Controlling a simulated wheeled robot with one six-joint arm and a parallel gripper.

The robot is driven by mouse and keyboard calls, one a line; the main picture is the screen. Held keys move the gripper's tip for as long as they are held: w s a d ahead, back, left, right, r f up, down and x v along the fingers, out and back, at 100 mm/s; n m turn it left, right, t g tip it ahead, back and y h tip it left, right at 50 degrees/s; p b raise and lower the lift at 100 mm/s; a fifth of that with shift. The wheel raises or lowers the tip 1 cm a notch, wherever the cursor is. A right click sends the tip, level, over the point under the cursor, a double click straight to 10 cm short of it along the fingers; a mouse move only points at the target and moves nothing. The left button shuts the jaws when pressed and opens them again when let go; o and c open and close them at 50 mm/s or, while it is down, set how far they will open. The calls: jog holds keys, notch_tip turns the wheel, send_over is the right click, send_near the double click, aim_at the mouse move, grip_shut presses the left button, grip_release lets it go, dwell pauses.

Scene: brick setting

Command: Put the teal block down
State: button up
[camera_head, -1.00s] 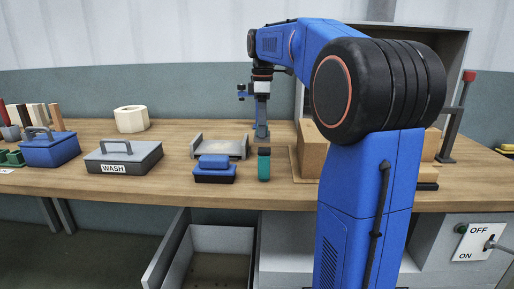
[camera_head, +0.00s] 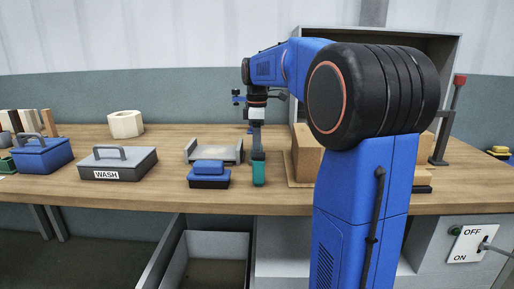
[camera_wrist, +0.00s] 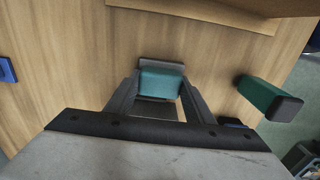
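A teal block (camera_wrist: 161,82) sits between the two fingers of my gripper (camera_wrist: 160,88) in the wrist view, with a finger close against each side. Grey surface shows above and below the block there; I cannot tell whether the block rests on it. In the head view my gripper (camera_head: 257,148) points down over the bench. Its lower end is partly covered by an upright teal piece with a dark top (camera_head: 259,173), and the held block cannot be made out. That upright piece (camera_wrist: 264,97) stands apart, right of my gripper, in the wrist view.
A blue block on a dark base (camera_head: 209,175) and a grey tray (camera_head: 190,154) are left of my gripper. A WASH box (camera_head: 118,164) stands farther left. An open drawer (camera_head: 218,245) is below the bench (camera_head: 110,196).

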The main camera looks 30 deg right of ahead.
jog(key=o, duration=0.4)
jog(key=shift+o, duration=0.2)
jog(key=shift+r, duration=0.1)
notch_tip(320, 180, up, 12)
dwell(0.7)
